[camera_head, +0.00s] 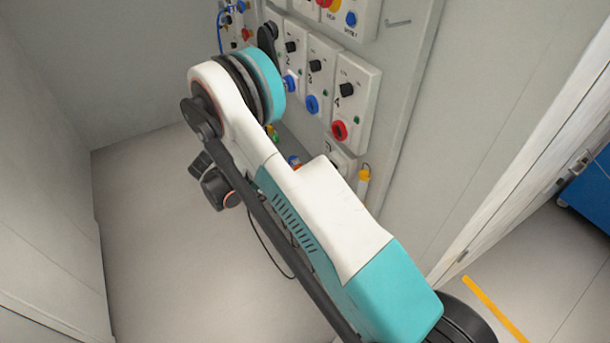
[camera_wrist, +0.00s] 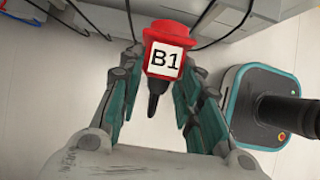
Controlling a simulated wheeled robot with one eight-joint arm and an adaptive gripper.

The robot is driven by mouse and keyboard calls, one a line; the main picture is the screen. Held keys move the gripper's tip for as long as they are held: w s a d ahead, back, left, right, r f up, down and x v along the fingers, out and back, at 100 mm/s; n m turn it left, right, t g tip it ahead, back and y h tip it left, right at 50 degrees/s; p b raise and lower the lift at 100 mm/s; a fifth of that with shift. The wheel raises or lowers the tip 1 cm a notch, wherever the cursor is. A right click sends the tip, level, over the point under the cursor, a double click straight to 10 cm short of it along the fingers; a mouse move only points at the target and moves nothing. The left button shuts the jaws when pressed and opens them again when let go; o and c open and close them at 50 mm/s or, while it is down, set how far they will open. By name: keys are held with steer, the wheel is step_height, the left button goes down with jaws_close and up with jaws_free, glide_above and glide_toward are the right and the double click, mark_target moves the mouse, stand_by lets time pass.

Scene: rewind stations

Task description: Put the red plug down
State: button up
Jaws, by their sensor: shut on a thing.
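The red plug (camera_wrist: 165,35) has a white label reading B1 and a dark pin pointing toward the bottom of the wrist view. My gripper (camera_wrist: 160,60) is shut on it, with a finger on each side. The plug appears held in the air above the pale floor. In the head view my arm covers much of the area in front of the panel, and I cannot make out the held plug there.
A wall panel (camera_head: 395,85) carries numbered modules with black knobs and coloured sockets, including a blue one (camera_head: 312,104) and a red one (camera_head: 340,131). Grey boxes and dark cables (camera_wrist: 90,22) lie close beyond the plug. Open floor (camera_head: 150,240) is at left.

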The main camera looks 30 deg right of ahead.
steer(key=d+b, duration=0.1)
steer(key=d, duration=0.5)
steer(key=d+f+b, duration=0.1)
steer(key=d+b, duration=0.1)
steer(key=d, duration=0.5)
steer(key=d+f+b, duration=0.1)
steer(key=d+b, duration=0.1)
steer(key=d, duration=0.4)
steer(key=shift+w+d, duration=0.3)
steer(key=f+b, duration=0.1)
steer(key=f, duration=0.1)
steer(key=f+b, duration=0.2)
steer(key=f, duration=0.1)
steer(key=shift+d+f, duration=0.2)
steer(key=shift+f, duration=0.05)
steer(key=shift+r, duration=0.1)
steer(key=o, duration=1.2)
steer(key=shift+c, duration=0.2)
